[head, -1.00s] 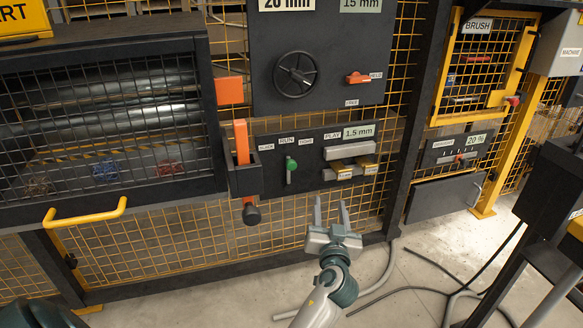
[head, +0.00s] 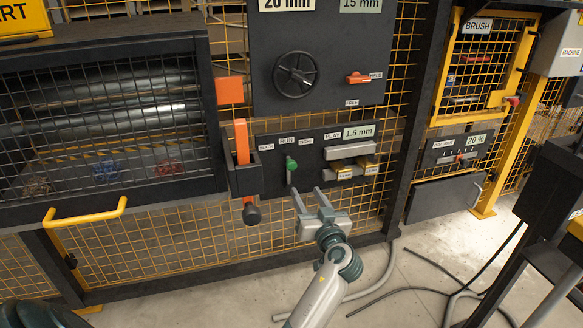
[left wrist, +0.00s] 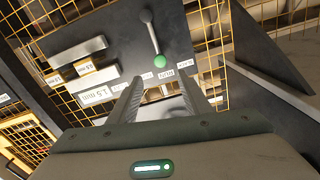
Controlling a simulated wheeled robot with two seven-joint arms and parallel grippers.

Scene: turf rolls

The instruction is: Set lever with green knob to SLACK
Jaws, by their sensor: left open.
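The lever with the green knob (head: 291,165) is on the dark lower panel, its knob up under the RUN label (head: 287,141). The SLACK label (head: 266,147) is to the left and another label to the right. My left gripper (head: 308,192) is open and empty, below and a little right of the lever, apart from it. In the left wrist view, the panel appears upside down. The green knob (left wrist: 160,61) shows just beyond the gap between the open fingers (left wrist: 162,92). My right gripper is not in view.
An orange lever (head: 242,142) in a dark housing stands left of the panel. Grey bars and yellow blocks (head: 344,172) stick out to the right of the green knob. A black handwheel (head: 295,74) is above. Yellow mesh (head: 200,235) lies behind.

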